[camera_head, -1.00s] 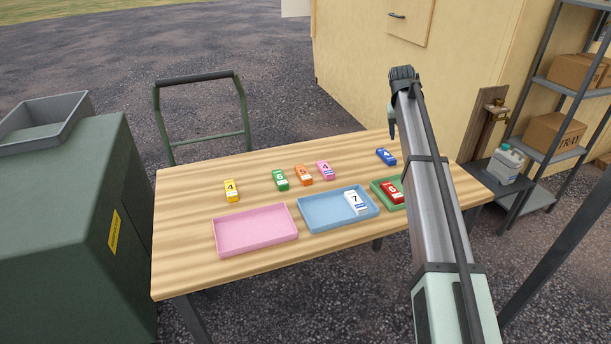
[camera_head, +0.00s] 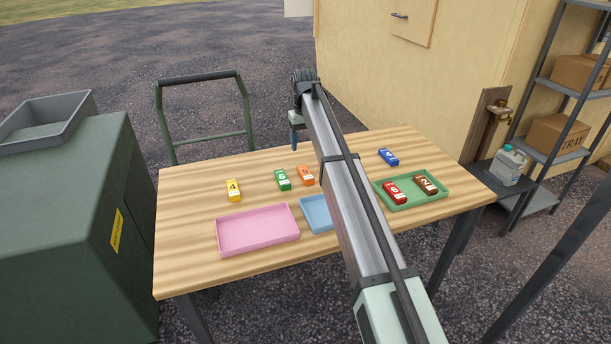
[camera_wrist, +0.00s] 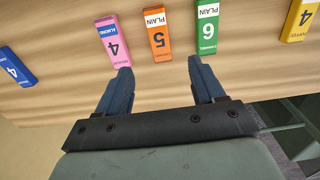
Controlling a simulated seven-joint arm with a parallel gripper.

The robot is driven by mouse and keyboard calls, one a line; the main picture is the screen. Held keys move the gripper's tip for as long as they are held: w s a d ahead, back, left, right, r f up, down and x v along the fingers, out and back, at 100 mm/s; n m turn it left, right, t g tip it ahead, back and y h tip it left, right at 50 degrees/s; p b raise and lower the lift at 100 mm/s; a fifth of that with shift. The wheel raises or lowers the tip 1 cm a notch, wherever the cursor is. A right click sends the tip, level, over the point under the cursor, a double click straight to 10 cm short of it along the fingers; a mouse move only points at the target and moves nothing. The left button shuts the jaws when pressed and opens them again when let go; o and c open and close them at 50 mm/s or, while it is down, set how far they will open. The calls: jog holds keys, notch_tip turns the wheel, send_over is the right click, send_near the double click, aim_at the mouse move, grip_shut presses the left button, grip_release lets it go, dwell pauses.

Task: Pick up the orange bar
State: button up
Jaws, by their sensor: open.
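The orange bar (camera_head: 306,175), marked 5, lies flat on the wooden table between a green bar (camera_head: 282,180) and a pink bar, which my arm hides in the head view. In the wrist view the orange bar (camera_wrist: 156,33) lies ahead of the gap between my fingertips, with the pink bar (camera_wrist: 114,40) to its left and the green bar (camera_wrist: 207,28) to its right. My gripper (camera_wrist: 160,66) is open and empty. In the head view my gripper (camera_head: 294,138) is above the table's back edge, behind the orange bar and apart from it.
A yellow bar (camera_head: 233,190) and a blue bar (camera_head: 388,157) lie farther out. At the front are a pink tray (camera_head: 257,245), a partly hidden blue tray (camera_head: 313,228) and a green tray (camera_head: 440,193) holding red and brown bars.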

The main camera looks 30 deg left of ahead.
send_over(306, 172)
jog(key=f, duration=0.6)
jog(key=shift+w+a, duration=0.1)
jog(key=shift+a, duration=0.15)
jog(key=shift+d+f, duration=0.15)
jog(key=shift+f, duration=2.55)
jog(key=shift+c, duration=0.4)
jog(key=c, duration=1.1)
jog(key=shift+r, duration=0.1)
